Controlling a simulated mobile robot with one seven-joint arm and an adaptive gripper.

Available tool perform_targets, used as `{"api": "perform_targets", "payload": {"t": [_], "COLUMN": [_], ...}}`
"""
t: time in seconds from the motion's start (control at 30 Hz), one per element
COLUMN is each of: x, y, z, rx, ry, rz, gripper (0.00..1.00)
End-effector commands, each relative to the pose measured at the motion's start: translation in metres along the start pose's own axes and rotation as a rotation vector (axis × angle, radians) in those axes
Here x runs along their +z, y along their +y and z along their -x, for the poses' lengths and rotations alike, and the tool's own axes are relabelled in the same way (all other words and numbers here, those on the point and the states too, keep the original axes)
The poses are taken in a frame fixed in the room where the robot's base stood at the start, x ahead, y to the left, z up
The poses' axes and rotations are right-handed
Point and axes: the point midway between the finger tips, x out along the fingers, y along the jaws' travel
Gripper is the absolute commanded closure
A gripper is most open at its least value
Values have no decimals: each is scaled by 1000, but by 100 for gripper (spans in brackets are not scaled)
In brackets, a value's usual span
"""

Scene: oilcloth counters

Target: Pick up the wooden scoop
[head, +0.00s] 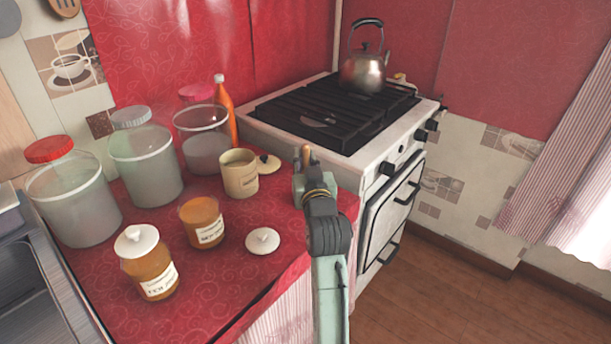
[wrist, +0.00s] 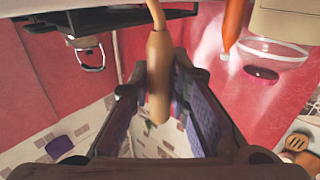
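The wooden scoop (wrist: 158,72) shows in the wrist view as a light-brown piece with a rounded end and a thinner curved part running off the top edge. It lies between the two fingers of my gripper (wrist: 160,88), which close in on its sides. In the head view, my gripper (head: 314,184) is above the counter's right end, beside the stove. A small brown part of the scoop (head: 306,155) sticks up there; the rest is hidden by the gripper.
The red counter (head: 205,285) holds an open beige canister (head: 240,178), labelled jars (head: 202,222) (head: 148,262), a loose white lid (head: 263,241), large clear jars (head: 145,165) and an orange bottle (head: 225,108). The stove (head: 345,115) with a kettle (head: 363,72) stands behind right.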

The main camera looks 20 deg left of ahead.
Motion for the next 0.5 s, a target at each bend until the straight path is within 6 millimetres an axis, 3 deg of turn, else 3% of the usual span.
{"api": "perform_targets", "payload": {"t": [0.2,0.5], "x": [0,0], "y": [0,0], "z": [0,0], "rx": [0,0], "ry": [0,0], "rz": [0,0], "gripper": [100,100]}}
